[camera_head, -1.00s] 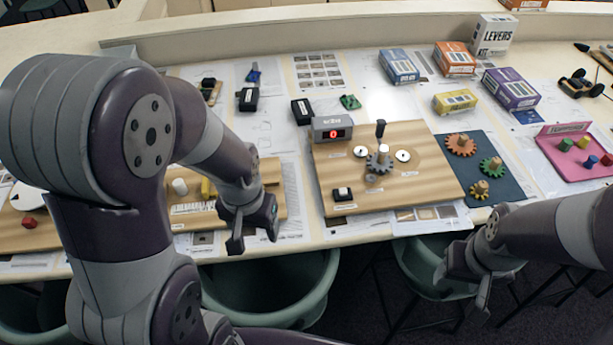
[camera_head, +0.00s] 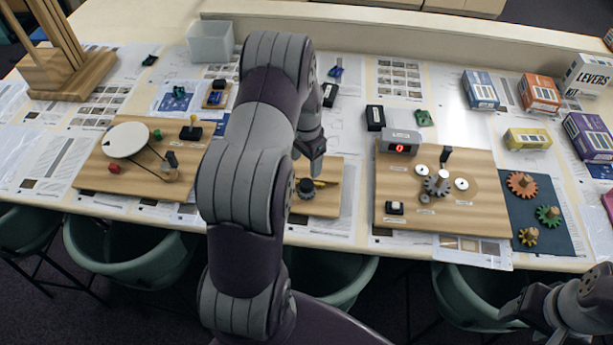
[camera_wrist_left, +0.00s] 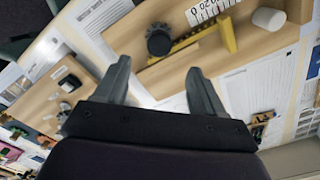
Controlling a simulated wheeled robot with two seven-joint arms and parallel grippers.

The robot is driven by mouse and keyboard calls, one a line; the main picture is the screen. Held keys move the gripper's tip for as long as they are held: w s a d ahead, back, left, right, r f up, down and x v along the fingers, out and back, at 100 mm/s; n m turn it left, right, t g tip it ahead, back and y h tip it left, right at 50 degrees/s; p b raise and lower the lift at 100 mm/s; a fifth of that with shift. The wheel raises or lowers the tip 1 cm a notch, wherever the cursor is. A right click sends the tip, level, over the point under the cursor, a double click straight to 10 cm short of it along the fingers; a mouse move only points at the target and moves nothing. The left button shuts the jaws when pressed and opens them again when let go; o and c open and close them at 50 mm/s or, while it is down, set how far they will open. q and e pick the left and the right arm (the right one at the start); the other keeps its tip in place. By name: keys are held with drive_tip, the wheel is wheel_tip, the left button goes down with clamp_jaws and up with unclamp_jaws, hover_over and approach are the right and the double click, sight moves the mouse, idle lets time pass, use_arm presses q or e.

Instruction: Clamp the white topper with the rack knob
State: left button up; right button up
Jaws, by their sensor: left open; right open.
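The rack board (camera_head: 325,205) lies partly behind my left arm in the head view and also shows in the left wrist view (camera_wrist_left: 265,45). On it are the black ribbed rack knob (camera_head: 305,188), seen in the wrist view (camera_wrist_left: 158,42) too, and a yellow rack (camera_wrist_left: 190,38). The white topper (camera_wrist_left: 268,18) is a short white cylinder at the top right of the wrist view; my arm hides it in the head view. My left gripper (camera_wrist_left: 160,78) is open and empty, with the knob beyond its fingertips. My right gripper (camera_head: 532,320) is open, away from the boards at lower right.
A gear board (camera_head: 385,215) with a red-digit counter (camera_head: 398,142) lies to the right. A wooden board with a white disc (camera_head: 128,140) lies to the left. A dark mat (camera_head: 550,245) holds coloured gears. Green chairs (camera_head: 130,250) stand below the front edge.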

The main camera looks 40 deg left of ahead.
sight(307, 182)
use_arm(q)
wheel_tip(307, 182, down, 8)
drive_tip(key=p, duration=0.2)
drive_tip(key=shift+w+f+p, duration=0.1)
drive_tip(key=shift+f+p, duration=0.1)
drive_tip(key=shift+p, duration=0.1)
drive_tip(key=shift+f, duration=0.35)
drive_tip(key=c, duration=1.1)
drive_tip(key=shift+o, duration=0.2)
